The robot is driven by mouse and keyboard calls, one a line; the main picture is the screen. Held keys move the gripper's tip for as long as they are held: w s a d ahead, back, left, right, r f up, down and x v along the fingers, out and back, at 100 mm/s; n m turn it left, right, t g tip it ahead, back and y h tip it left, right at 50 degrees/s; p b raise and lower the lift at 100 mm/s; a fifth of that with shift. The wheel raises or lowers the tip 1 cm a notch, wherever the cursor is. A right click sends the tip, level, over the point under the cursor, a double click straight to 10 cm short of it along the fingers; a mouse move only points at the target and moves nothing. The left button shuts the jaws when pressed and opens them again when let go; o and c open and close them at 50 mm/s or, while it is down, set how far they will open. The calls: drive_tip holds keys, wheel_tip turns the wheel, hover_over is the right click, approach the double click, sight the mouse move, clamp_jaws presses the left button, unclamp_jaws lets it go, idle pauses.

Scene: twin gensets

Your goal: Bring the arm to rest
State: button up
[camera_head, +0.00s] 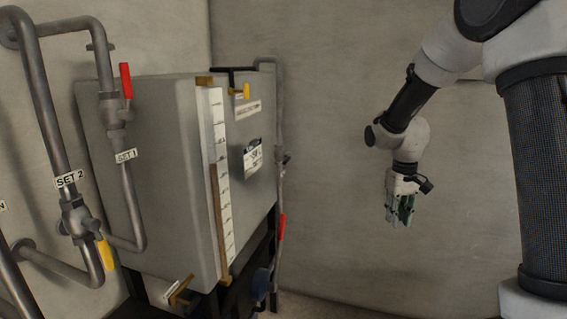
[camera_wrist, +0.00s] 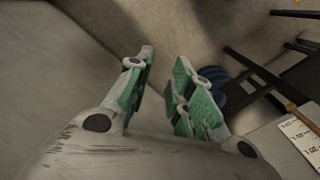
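My gripper (camera_head: 401,210) hangs at the end of my arm on the right side of the head view, pointing down in front of the bare wall. In the wrist view my gripper (camera_wrist: 160,88) shows two green-padded fingers with a clear gap between them. The gap holds nothing, so it is open and empty. In the head view it is apart from the tank and the pipes.
A grey tank (camera_head: 160,180) with a level scale (camera_head: 219,180) stands at left. Pipes labelled SET 1 (camera_head: 126,155) and SET 2 (camera_head: 68,179) carry a red handle (camera_head: 126,80) and a yellow handle (camera_head: 105,254). Free room lies between tank and gripper.

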drive_tip(key=s+d+r+t, duration=0.1)
drive_tip(key=s+r, duration=0.4)
drive_tip(key=s, duration=0.4)
drive_tip(key=s+d+r+m+t, duration=0.1)
drive_tip(key=s+r+t, duration=0.1)
drive_tip(key=s+r, duration=0.3)
drive_tip(key=s+d+r+m+t, duration=0.1)
drive_tip(key=s+r, duration=0.5)
drive_tip(key=s, duration=0.7)
drive_tip(key=shift+d+y, duration=0.3)
drive_tip(key=shift+d, duration=0.25)
